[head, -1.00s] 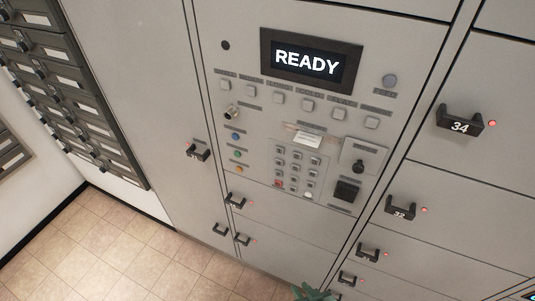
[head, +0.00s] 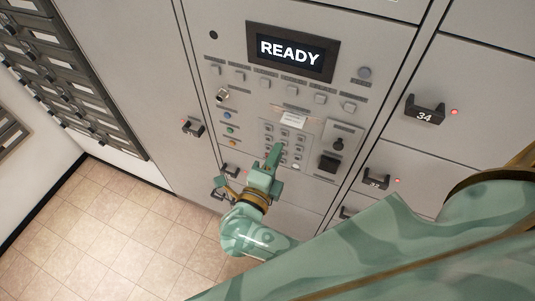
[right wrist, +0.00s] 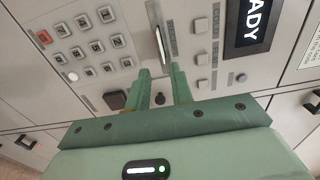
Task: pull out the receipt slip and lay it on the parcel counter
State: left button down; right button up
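The receipt slip (head: 292,120) is a small white paper sticking out of the panel, above the keypad and below the READY display. In the right wrist view the slip (right wrist: 160,45) shows nearly edge-on, just beyond the fingertips. My right gripper (head: 274,152) is in front of the keypad, below the slip in the head view. In the right wrist view its two green fingers (right wrist: 160,72) are apart with nothing between them. I cannot tell the exact distance to the slip. My left gripper and the parcel counter are not in view.
The keypad (head: 271,138), a dark knob (head: 337,144) and a row of square buttons surround the slip on the upright panel. The READY display (head: 290,52) is above. Locker handles (head: 424,110) stick out at the right. My right arm covers the lower right.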

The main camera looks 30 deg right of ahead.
aim_at(291, 123)
jog(key=b+x, duration=0.2)
jog(key=x, duration=0.9)
jog(key=shift+w+d, duration=0.2)
grip_shut()
jog(key=shift+s+a, duration=0.1)
jog(key=p+v, duration=0.2)
jog(key=v, duration=0.6)
jog(key=shift+s+a, duration=0.25)
jog(key=shift+a, duration=0.05)
dwell(0.7)
